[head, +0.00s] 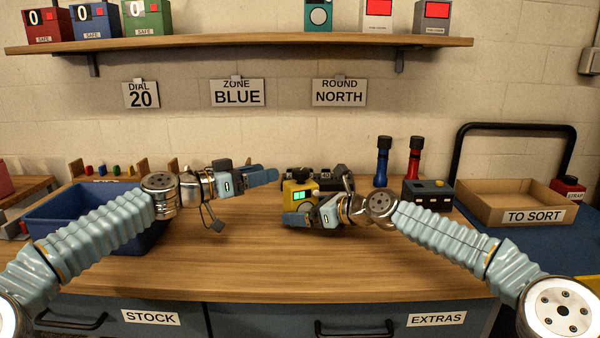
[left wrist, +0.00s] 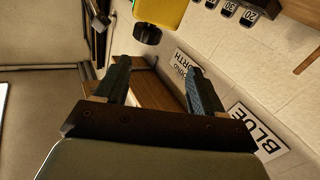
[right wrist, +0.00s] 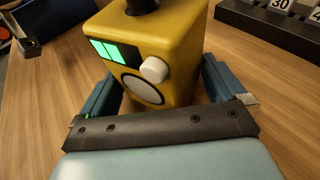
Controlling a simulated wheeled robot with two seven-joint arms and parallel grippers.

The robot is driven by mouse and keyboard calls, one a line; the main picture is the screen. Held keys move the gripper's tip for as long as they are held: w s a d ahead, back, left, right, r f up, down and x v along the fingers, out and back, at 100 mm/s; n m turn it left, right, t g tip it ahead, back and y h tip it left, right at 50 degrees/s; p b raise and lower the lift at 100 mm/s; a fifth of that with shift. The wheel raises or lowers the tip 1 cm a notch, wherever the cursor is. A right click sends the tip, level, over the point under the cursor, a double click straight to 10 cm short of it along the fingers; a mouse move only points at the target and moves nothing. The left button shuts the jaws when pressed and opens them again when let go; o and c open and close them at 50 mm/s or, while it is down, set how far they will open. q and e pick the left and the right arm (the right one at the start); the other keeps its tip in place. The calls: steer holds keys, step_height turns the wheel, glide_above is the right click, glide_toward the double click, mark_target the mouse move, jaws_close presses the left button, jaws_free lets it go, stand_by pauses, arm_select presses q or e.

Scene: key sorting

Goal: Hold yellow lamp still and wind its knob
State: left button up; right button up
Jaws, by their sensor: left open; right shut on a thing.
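The yellow lamp (head: 298,187) stands on the bench near the middle; it fills the upper part of the right wrist view (right wrist: 175,35). Its face has a lit green display (right wrist: 112,50), a white round knob (right wrist: 153,69) and a pale disc (right wrist: 141,90). A dark part sits on its top. My right gripper (head: 303,211) is shut on the lamp body, one finger on each side. My left gripper (head: 262,174) is open and empty, left of the lamp and slightly above it in the head view. The lamp's yellow body (left wrist: 163,12) shows beyond its fingers in the left wrist view.
Dark number blocks (head: 308,174) stand close behind the lamp. Blue and red upright tools (head: 383,160) and a dark box (head: 428,196) are to the right, with a TO SORT tray (head: 510,200) beyond. A blue bin (head: 75,225) is at left. The front bench is clear.

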mark_target(294, 174)
arm_select(q)
steer(key=s+d+t+y, duration=0.1)
steer(key=s+t+y, duration=0.15)
steer(key=s, duration=0.25)
steer(key=shift+t, duration=0.25)
steer(key=x, duration=1.2)
steer(key=shift+s+f, duration=0.1)
steer(key=shift+f, duration=0.25)
steer(key=c, duration=1)
steer(key=shift+h, duration=0.25)
steer(key=shift+g, duration=0.4)
